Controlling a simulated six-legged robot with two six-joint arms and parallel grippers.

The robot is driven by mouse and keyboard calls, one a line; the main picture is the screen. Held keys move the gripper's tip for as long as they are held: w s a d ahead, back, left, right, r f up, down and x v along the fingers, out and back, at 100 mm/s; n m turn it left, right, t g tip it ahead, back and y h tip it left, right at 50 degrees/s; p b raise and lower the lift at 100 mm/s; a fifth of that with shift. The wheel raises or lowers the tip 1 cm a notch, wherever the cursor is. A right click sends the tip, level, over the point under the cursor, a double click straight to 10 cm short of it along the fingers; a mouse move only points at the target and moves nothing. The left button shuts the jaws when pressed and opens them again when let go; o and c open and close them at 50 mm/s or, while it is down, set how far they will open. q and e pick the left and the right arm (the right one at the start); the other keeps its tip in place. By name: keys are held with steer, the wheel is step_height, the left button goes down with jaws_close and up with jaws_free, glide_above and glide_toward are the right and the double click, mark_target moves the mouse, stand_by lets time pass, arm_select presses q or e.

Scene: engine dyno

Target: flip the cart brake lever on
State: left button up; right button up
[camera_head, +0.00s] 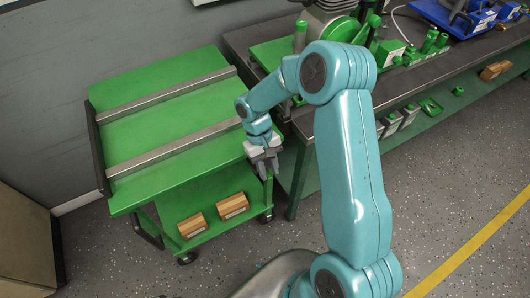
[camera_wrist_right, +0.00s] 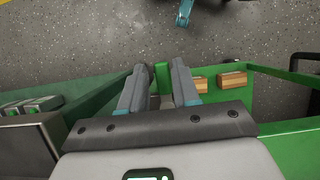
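The green cart (camera_head: 165,87) stands at the left in the head view, with two grey rails across its top. My right gripper (camera_head: 264,173) points down beside the cart's right front corner. In the right wrist view, the fingers of my right gripper (camera_wrist_right: 160,82) are apart. A small green upright piece (camera_wrist_right: 162,72) shows in the gap between them; it may be the brake lever, but I cannot tell for sure, nor whether the fingers touch it. No lever is clearly visible in the head view, where my gripper covers that corner. My left gripper is in neither view.
Two wooden blocks (camera_head: 191,225) lie on the cart's lower shelf. A dark workbench (camera_head: 420,75) with green and blue equipment stands close to the cart's right. A brown cabinet (camera_head: 25,240) is at the lower left. Speckled floor (camera_head: 450,190) is clear at the right.

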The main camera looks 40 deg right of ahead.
steer(key=v, duration=1.5)
steer(key=shift+r, duration=0.35)
